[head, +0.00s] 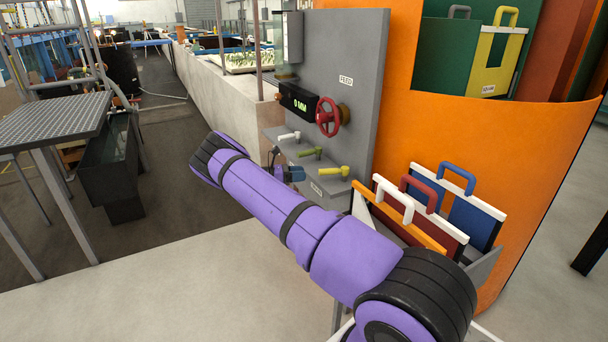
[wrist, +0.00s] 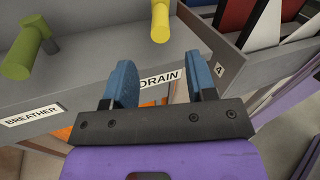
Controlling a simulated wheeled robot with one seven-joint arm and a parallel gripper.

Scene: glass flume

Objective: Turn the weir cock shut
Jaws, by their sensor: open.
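Three cocks stand in a row on a grey ledge: a white one (head: 289,136), an olive one (head: 311,153) and a yellow one (head: 333,171). In the head view their handles all point left. The white cock is outside the wrist view, and I see no weir label. My gripper (wrist: 163,82) is open and empty, its blue fingers below the yellow cock, apart from it. In the head view it (head: 288,173) shows partly behind my arm.
A grey panel (head: 347,45) above the ledge carries a red handwheel (head: 328,117), a FEED label and a black display (head: 297,102) reading 0 MM. Boards with handles (head: 420,200) stand in a rack right of the ledge.

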